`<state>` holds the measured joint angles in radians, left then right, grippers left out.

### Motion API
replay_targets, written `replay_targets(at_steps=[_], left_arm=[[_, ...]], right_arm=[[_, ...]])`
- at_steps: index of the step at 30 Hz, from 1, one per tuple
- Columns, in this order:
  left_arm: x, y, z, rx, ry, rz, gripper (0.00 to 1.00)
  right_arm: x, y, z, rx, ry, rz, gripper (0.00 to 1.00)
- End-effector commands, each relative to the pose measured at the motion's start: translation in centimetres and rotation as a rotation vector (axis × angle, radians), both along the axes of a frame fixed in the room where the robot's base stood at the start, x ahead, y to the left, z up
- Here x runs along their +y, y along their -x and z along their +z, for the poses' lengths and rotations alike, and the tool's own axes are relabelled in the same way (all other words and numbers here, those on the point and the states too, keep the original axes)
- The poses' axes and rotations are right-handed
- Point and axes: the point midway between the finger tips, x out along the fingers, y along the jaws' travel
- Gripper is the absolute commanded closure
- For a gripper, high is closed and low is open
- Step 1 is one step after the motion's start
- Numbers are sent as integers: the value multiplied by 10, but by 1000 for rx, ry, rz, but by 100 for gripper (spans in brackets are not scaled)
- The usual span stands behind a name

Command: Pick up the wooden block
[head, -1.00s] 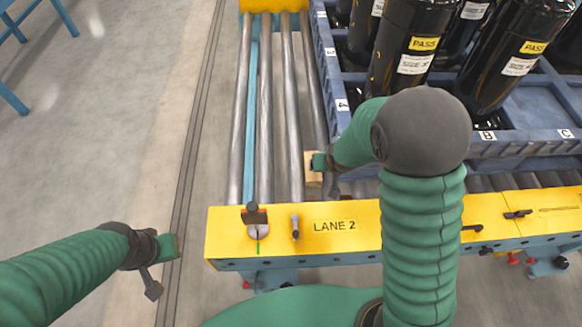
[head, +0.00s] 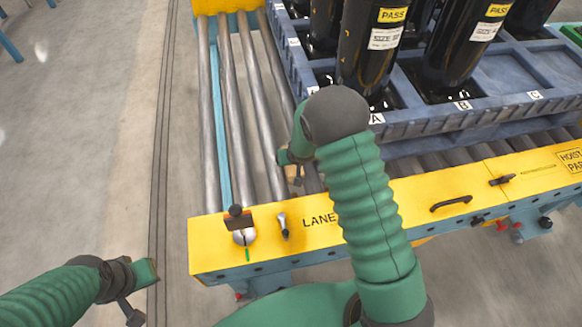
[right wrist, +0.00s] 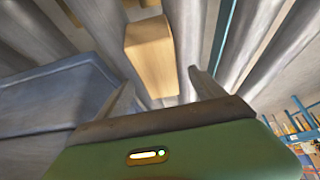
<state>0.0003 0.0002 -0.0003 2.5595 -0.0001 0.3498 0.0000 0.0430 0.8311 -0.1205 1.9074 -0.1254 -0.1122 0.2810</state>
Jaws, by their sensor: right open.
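The wooden block (right wrist: 150,58) is a tan rectangular piece on the rollers in the right wrist view. In the head view only a small part of the block (head: 292,174) shows, the rest hidden by my right arm and gripper. My right gripper (right wrist: 160,80) is open, with one fingertip to each side of the block's near end; the jaws are not closed on it. In the head view the right gripper (head: 297,168) is over the rollers beside the blue pallet. My left gripper (head: 142,292) is off to the left over the floor, its jaw state unclear.
The blue pallet (head: 430,125) with black compressors (head: 370,45) stands right of the block. Metal rollers (head: 235,110) run away from me. A yellow front rail (head: 380,205) with a handle and levers crosses before me. Floor on the left is clear.

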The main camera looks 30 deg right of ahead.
Motion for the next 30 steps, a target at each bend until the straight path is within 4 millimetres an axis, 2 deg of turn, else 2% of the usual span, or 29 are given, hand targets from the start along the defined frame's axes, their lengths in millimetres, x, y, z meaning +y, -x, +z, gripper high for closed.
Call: replay_targets(at_steps=[1,5,25,26,30], left_arm=[[0,0,-12,0,0,-1,100],[0,0,-15,1,0,-1,100],[0,0,-14,1,0,-1,100],[0,0,-14,1,0,-1,100],[0,0,-14,1,0,-1,100]], right_arm=[[-1,-4,-16,1,-1,-1,22],[-2,-13,-27,1,1,-1,22],[-2,-14,-30,1,1,-1,22],[-2,-14,-30,1,1,-1,23],[-2,-14,-30,1,1,-1,42]])
